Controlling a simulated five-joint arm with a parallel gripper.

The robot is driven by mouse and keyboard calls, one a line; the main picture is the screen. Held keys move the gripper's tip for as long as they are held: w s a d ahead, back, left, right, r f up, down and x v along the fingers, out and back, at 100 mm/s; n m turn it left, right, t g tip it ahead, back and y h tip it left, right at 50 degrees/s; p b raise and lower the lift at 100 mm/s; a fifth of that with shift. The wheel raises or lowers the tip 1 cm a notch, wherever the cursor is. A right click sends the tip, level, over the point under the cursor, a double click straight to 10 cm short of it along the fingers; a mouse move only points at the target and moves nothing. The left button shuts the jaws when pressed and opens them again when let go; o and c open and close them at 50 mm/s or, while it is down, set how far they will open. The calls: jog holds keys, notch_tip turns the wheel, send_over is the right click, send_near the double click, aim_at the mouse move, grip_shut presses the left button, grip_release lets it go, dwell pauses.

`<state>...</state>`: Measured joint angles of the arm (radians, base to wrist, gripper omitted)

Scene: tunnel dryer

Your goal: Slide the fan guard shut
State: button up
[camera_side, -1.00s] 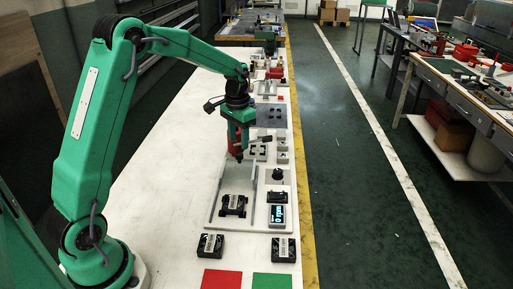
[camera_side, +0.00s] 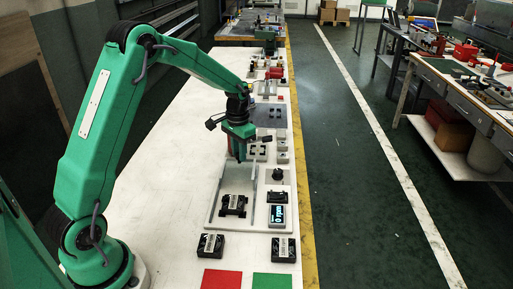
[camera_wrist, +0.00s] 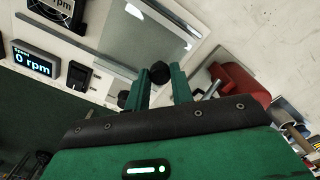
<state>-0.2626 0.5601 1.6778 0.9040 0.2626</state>
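The fan guard (camera_wrist: 172,18) appears to be a pale, partly see-through panel between rails in the wrist view, with a black knob (camera_wrist: 160,73) at its edge nearest me. A fan (camera_wrist: 56,9) shows at the top left, largely cut off, and sits in the fixture in the side view (camera_side: 234,205). The fan looks uncovered. My gripper (camera_wrist: 162,74) has its two green fingers apart, either side of the black knob. A gap shows by the right finger; contact is unclear. In the side view my gripper (camera_side: 241,157) is at the rails' far end.
A speed display (camera_wrist: 35,60) reads 0 rpm, beside a switch (camera_wrist: 78,75) and a dark dial (camera_wrist: 126,99). Two spare fans, a red pad (camera_side: 221,279) and a green pad (camera_side: 272,281) lie at the near end. The bench's left side is clear.

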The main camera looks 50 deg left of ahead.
grip_shut()
jog(key=s+d, duration=0.9)
jog(key=shift+d+r, duration=0.1)
jog(key=shift+d, duration=0.05)
jog(key=shift+s, duration=0.1)
jog(key=o, duration=0.9)
grip_release()
jog(key=shift+c, duration=0.2)
jog(key=shift+r, duration=0.1)
notch_tip(320, 180, up, 8)
jog(key=shift+f, duration=0.2)
